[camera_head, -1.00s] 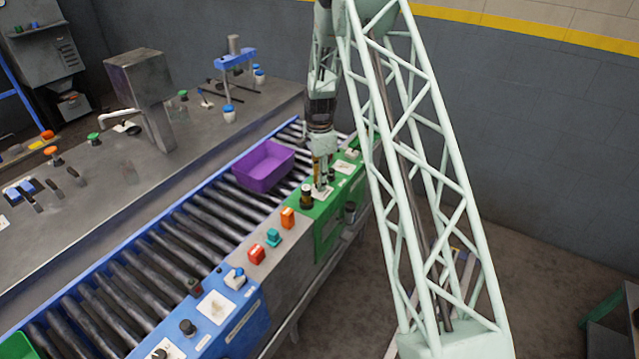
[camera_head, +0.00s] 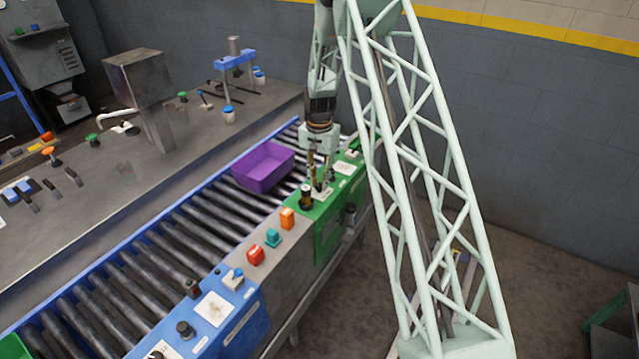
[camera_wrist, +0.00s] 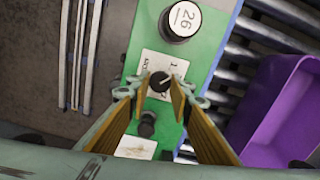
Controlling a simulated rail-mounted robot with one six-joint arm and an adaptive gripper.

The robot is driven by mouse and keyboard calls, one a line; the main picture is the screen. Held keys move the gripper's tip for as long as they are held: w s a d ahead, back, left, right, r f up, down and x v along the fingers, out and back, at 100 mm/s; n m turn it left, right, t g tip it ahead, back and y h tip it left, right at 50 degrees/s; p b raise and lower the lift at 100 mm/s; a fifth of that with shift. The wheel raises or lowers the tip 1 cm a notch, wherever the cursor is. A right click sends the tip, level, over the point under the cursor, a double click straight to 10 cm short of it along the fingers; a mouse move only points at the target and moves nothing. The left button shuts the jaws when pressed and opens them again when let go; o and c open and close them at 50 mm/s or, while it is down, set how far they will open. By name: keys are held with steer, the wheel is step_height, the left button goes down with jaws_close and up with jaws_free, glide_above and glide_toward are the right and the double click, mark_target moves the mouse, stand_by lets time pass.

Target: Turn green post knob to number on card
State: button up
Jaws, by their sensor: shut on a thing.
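The green post panel (camera_head: 326,209) stands along the near side of the roller conveyor and also fills the middle of the wrist view (camera_wrist: 203,62). Its black knob (camera_wrist: 160,82) has a pale pointer line and sits on a white dial plate (camera_wrist: 152,64) with small marks too fine to read. My gripper (camera_wrist: 160,90) is shut on this knob, one finger on each side; in the head view my gripper (camera_head: 320,185) hides the knob. A black cylinder (camera_wrist: 182,23) beside the dial carries a round white card that appears to read 26.
A purple bin (camera_head: 264,168) sits on the rollers close to my gripper. A second black knob (camera_wrist: 147,123) and a white plate (camera_wrist: 135,147) lie on the same panel. Orange (camera_head: 287,218), teal (camera_head: 273,237) and red (camera_head: 255,255) controls line the grey section.

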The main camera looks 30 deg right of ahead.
mark_target(320, 185)
steer(key=shift+n, duration=1.3)
steer(key=o, duration=0.9)
steer(key=shift+r, duration=0.15)
step_height(320, 185, up, 12)
steer(key=shift+f, duration=0.15)
stand_by(0.4)
